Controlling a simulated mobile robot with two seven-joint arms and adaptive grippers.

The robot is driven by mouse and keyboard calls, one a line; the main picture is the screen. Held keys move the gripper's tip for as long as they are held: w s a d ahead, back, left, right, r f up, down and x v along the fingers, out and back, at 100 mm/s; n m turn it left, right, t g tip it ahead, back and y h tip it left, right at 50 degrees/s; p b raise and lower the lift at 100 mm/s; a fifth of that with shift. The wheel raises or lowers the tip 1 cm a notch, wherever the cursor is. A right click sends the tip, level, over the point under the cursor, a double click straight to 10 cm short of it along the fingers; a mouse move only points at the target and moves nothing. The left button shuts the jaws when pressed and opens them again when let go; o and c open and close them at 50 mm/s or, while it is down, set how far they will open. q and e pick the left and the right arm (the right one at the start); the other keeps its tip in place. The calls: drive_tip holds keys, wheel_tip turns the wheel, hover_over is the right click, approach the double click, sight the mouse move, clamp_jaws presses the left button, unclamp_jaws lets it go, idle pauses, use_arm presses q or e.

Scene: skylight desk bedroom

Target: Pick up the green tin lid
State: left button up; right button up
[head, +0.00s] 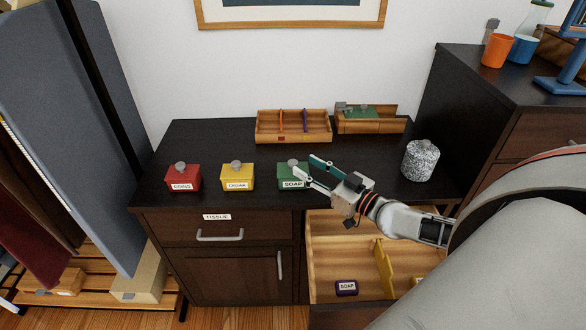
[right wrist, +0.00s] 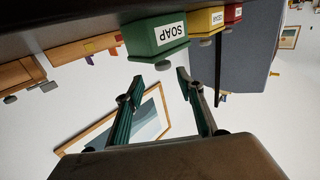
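The green tin (head: 288,182), labelled SOAP, stands on the dark dresser top, with its green lid (head: 286,167) on and a grey knob on the lid. In the right wrist view, which is upside down, the tin (right wrist: 168,33) shows its label, with the lid (right wrist: 160,51) and knob below. My right gripper (head: 308,167) reaches in from the right beside the tin and partly covers its right side in the head view. Its fingers (right wrist: 159,78) are spread, with nothing between them, and the knob lies just beyond the tips. My left gripper is not in view.
A yellow tin (head: 237,178) and a red tin (head: 183,180) stand to the left. Two wooden trays (head: 293,133) are behind. A speckled jar (head: 421,160) stands right. An open drawer (head: 340,255) below holds a dark SOAP-labelled box (head: 346,288).

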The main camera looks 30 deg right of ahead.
sight(296, 164)
drive_tip(key=shift+a+f+x, duration=0.1)
drive_tip(key=shift+a+x, duration=0.05)
drive_tip(key=shift+x, duration=0.8)
drive_tip(key=shift+a+f+x, duration=0.1)
drive_tip(key=shift+a+x, duration=0.05)
drive_tip(key=shift+x, duration=0.8)
drive_tip(key=shift+a+f+x, duration=0.1)
drive_tip(key=shift+x, duration=0.85)
drive_tip(key=shift+s, duration=0.1)
drive_tip(key=c, duration=1.1)
